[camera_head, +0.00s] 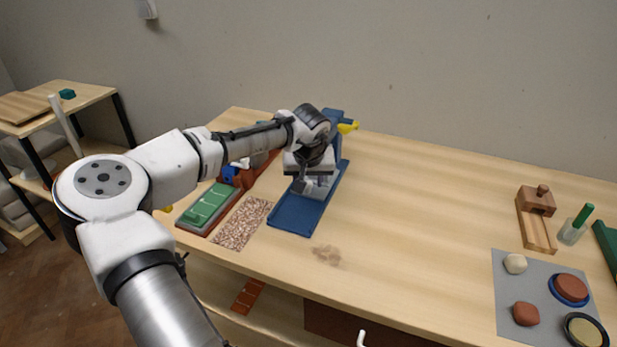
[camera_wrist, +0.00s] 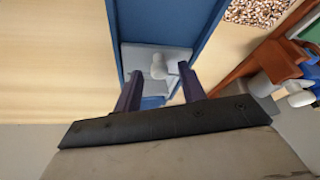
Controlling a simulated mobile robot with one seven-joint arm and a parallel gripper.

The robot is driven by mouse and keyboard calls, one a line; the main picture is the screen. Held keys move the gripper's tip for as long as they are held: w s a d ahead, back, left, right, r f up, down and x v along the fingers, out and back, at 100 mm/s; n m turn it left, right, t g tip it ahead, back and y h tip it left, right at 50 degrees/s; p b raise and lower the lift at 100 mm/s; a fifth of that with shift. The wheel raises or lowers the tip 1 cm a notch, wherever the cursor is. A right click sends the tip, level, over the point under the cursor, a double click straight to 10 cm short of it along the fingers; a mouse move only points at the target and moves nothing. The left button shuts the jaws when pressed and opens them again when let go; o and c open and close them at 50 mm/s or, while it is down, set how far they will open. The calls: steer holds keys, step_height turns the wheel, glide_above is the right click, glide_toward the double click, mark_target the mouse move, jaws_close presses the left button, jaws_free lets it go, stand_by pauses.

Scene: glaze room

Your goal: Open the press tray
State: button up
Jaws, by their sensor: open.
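The blue press (camera_head: 300,214) stands on the bench with a long flat blue bed and a yellow part (camera_head: 347,128) at its back. A light grey tray (camera_wrist: 181,60) sits between the blue side walls in the wrist view. A whitish knob (camera_wrist: 158,66) stands on the tray. My gripper (camera_wrist: 159,72) is open, with its two dark fingertips on either side of the knob. I cannot tell whether they touch it. In the head view my gripper (camera_head: 304,187) is low over the press and hides part of it.
Left of the press lie a speckled mat (camera_head: 241,222) and a green slab (camera_head: 208,204) on a reddish board. A grey mat (camera_head: 540,297) with round pieces and a wooden tool (camera_head: 537,215) are at right.

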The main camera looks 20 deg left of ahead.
steer(key=shift+f, duration=0.1)
jaws_close()
stand_by(0.3)
steer(key=shift+s+d+f, duration=0.25)
steer(key=shift+s+f, duration=0.05)
steer(key=shift+s, duration=1)
steer(key=s, duration=0.8)
steer(key=shift+a+r, duration=0.2)
steer(key=shift+a, duration=0.1)
